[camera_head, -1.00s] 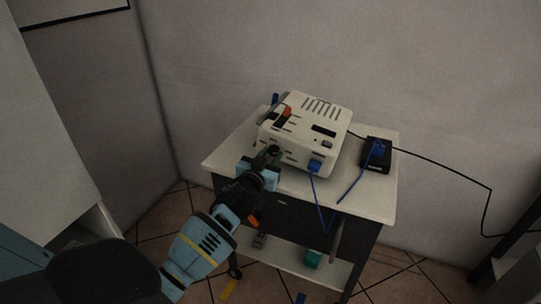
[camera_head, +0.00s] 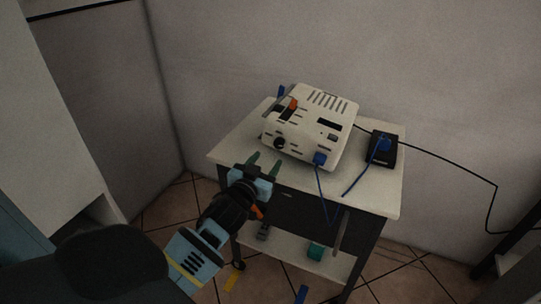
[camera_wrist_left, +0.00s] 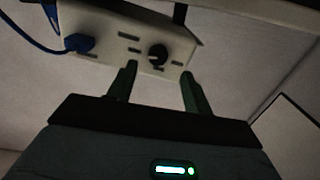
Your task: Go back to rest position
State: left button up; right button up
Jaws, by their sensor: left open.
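My left gripper (camera_head: 264,161) is open and empty in the head view, just in front of the near left part of the table top. Its two dark green fingers also show apart in the left wrist view (camera_wrist_left: 160,92). A white device (camera_head: 312,122) with slots, a black round knob and a blue plug (camera_head: 319,158) in its front stands on the table, beyond the fingers. The knob (camera_wrist_left: 157,54) appears between and beyond the fingertips in the left wrist view. My right gripper is not in view.
The white-topped table (camera_head: 232,143) has a lower shelf with small items. A black box (camera_head: 382,150) with a blue plug sits right of the device. A black cable (camera_head: 450,165) runs along the wall to the right. Tiled floor (camera_head: 165,212) is free at the table's left.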

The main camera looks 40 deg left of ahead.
pick_arm(q)
jog(key=shift+s+d, duration=0.15)
jog(key=shift+s, duration=0.45)
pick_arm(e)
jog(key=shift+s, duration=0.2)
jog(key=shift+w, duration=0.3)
